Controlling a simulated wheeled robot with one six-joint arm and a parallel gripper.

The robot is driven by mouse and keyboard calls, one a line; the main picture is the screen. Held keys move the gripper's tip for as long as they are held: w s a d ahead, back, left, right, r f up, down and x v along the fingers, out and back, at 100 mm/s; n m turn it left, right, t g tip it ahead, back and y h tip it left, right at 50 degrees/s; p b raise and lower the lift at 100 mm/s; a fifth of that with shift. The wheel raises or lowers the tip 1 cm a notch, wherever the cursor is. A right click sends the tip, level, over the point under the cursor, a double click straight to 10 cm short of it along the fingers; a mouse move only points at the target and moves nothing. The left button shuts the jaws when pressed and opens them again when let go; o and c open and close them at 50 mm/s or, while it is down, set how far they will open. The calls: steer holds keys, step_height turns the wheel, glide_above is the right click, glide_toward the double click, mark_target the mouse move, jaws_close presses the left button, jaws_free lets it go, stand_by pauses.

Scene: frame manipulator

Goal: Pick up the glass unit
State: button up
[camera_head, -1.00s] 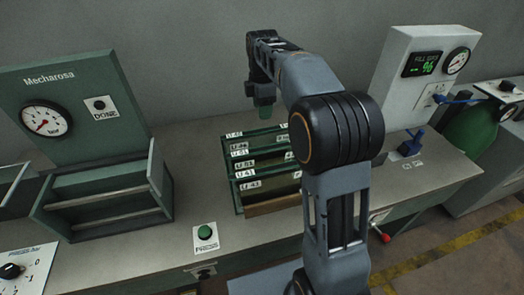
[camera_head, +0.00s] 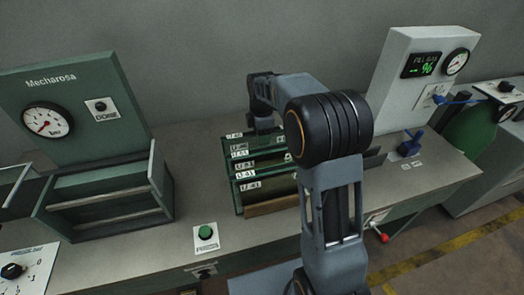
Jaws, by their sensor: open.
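Glass units appear to stand in a green rack (camera_head: 240,196) with labelled slots on the bench; single panes are hard to make out, and my arm hides the rack's right part. My gripper (camera_head: 264,124) is at the rack's back left, over or behind the rearmost rows. Its fingers are small and partly hidden by the rack and my arm, and nothing is seen held in it.
A green Mecharosa press frame (camera_head: 70,85) with a gauge stands left. A green button (camera_head: 206,232) is in front of the rack. A white fill-gas panel (camera_head: 412,85) and a blue clamp-like part (camera_head: 410,144) are at right. Bench between press and rack is clear.

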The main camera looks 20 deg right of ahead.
steer(key=shift+c, duration=0.5)
jaws_close()
stand_by(0.9)
